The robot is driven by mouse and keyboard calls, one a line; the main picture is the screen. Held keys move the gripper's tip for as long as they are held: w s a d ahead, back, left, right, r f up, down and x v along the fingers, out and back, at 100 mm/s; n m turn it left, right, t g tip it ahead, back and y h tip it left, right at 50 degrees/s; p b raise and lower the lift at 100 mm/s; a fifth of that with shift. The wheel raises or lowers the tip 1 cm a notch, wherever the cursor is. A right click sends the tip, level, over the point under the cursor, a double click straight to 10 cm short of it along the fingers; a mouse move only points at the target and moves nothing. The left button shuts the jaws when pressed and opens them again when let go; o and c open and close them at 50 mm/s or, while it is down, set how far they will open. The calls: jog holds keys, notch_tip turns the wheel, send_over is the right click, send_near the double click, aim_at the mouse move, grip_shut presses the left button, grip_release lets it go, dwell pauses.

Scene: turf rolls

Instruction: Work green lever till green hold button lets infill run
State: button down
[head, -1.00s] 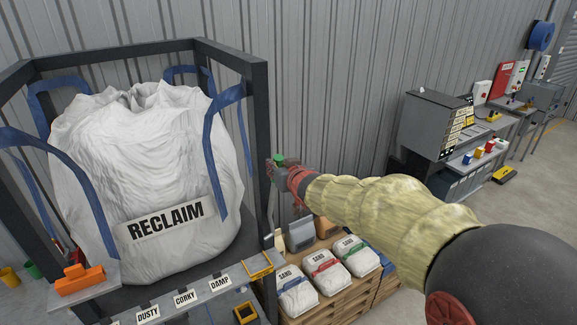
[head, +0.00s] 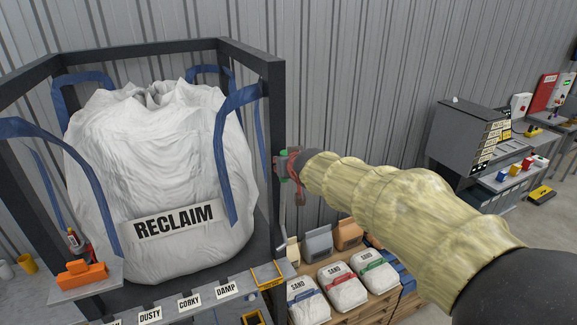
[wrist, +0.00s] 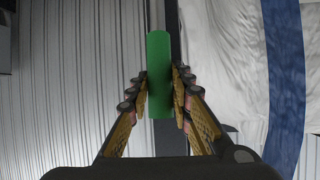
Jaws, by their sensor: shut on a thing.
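The green lever (wrist: 159,75) shows in the wrist view as an upright green grip. The two fingers of my gripper (wrist: 160,95) close on it from either side. In the head view my gripper (head: 290,168) is beside the right post of the dark frame, and only small bits of green (head: 284,153) show around it. My fingers and wrist hide most of the lever there. I cannot make out a green hold button in either view.
A white RECLAIM bag (head: 160,180) with blue straps hangs in the dark frame (head: 277,130). Sand bags (head: 342,287) on a pallet lie below my arm. A grey cabinet (head: 465,135) and benches stand at the right. A corrugated wall is behind.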

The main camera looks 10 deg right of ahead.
dwell(0.4)
jog(key=c, duration=1.6)
grip_release()
jog(key=v, duration=1.2)
jog(key=shift+a, duration=0.1)
